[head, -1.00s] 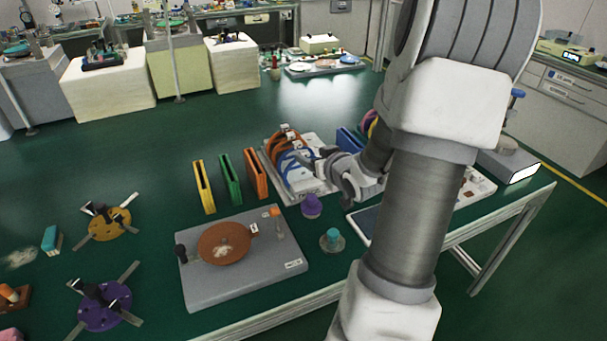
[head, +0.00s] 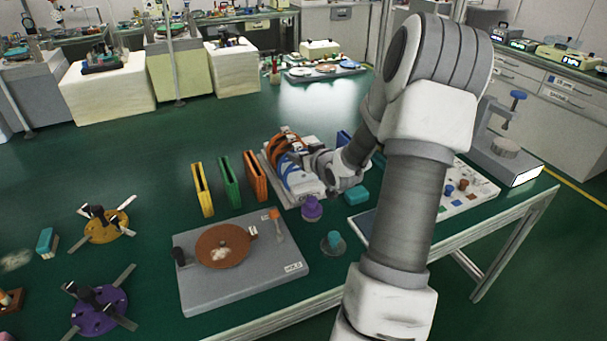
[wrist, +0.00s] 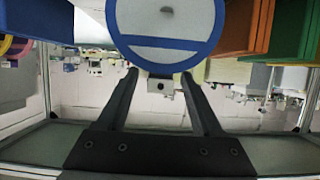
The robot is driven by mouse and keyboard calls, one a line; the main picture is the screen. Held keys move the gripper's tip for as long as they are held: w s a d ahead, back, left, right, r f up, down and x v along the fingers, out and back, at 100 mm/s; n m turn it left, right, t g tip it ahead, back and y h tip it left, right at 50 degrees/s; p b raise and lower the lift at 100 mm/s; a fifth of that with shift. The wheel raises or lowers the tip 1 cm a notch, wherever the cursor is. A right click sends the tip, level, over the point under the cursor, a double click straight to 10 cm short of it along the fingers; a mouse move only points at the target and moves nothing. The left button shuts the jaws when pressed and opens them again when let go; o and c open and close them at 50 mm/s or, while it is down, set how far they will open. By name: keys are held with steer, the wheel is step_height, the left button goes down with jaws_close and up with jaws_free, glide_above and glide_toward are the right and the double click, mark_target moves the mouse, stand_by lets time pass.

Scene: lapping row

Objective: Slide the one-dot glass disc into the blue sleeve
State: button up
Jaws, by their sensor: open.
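A round white disc with a blue rim (wrist: 165,42) fills the top of the wrist view, cut off by the frame edge. One dark dot shows on its face. In the head view blue-rimmed and orange-rimmed discs (head: 283,142) stand in a white rack (head: 310,188). My gripper (head: 325,172) is at the rack's right side. In the wrist view my gripper (wrist: 158,78) is open, its fingertips at the disc's near edge; I cannot tell whether they touch it. The blue sleeve (head: 343,139) shows only partly behind my arm.
Yellow (head: 203,190), green (head: 229,182) and orange (head: 256,176) sleeves stand left of the rack. In front are a purple knob-like piece (head: 311,208), a teal-topped piece (head: 333,242) and a grey plate with a brown disc (head: 222,246). A teal block (head: 357,195) lies right of the rack.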

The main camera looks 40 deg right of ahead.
jaws_close()
steer(key=shift+s+f, duration=0.15)
steer(key=shift+f, duration=0.05)
stand_by(1.1)
